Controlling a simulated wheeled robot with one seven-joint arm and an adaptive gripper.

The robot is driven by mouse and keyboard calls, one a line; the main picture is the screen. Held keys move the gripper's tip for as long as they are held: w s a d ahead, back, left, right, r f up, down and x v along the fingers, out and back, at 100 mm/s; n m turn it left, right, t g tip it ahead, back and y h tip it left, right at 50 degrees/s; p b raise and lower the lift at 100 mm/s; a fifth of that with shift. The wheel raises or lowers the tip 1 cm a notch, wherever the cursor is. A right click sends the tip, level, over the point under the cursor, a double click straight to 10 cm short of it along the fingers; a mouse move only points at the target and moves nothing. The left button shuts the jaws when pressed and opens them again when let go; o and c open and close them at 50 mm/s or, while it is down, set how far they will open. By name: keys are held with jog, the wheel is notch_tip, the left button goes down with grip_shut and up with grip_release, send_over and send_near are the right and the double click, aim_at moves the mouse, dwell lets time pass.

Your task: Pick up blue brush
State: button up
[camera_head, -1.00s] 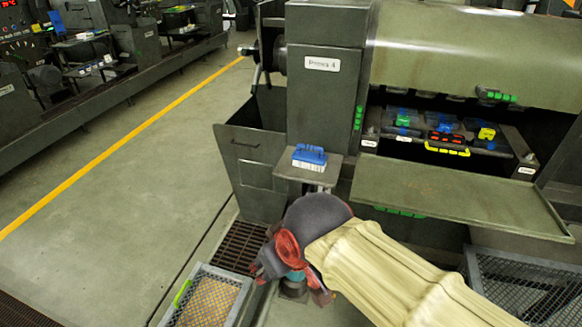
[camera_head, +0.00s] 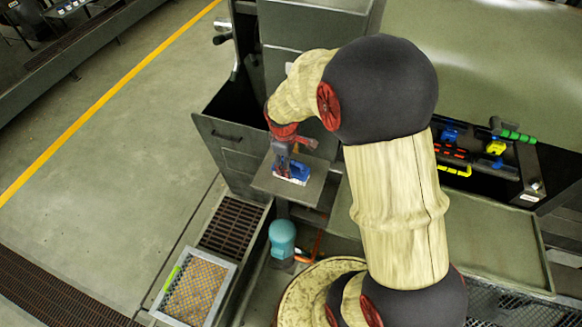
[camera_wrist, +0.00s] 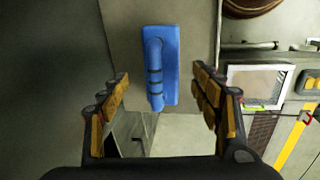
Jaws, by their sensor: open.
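The blue brush (camera_head: 294,172) lies on a small grey shelf (camera_head: 266,182) on the front of the machine, its pale bristle edge partly showing. My gripper (camera_head: 283,163) is just over it in the head view and hides part of it. In the wrist view the blue brush (camera_wrist: 160,68) shows its blue back and ribbed handle, ahead of and between the two fingers. My gripper (camera_wrist: 162,112) is open there, with yellow-brown pads on both sides and nothing between the pads. I cannot tell the exact height between fingertips and brush.
An open grey bin (camera_head: 228,140) is left of the shelf. A machine bay with coloured tools (camera_head: 470,150) is at right, above a wide tray (camera_head: 490,240). A mesh-topped box (camera_head: 195,290) and floor grate (camera_head: 232,225) are below. The floor at left is clear.

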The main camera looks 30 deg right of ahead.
aim_at(299, 171)
jog(key=f, duration=0.6)
jog(key=shift+w+d+f+b, duration=0.2)
jog(key=shift+w+d+b, duration=0.15)
jog(key=shift+c, duration=0.9)
jog(key=c, duration=1.1)
jog(key=shift+c, duration=0.2)
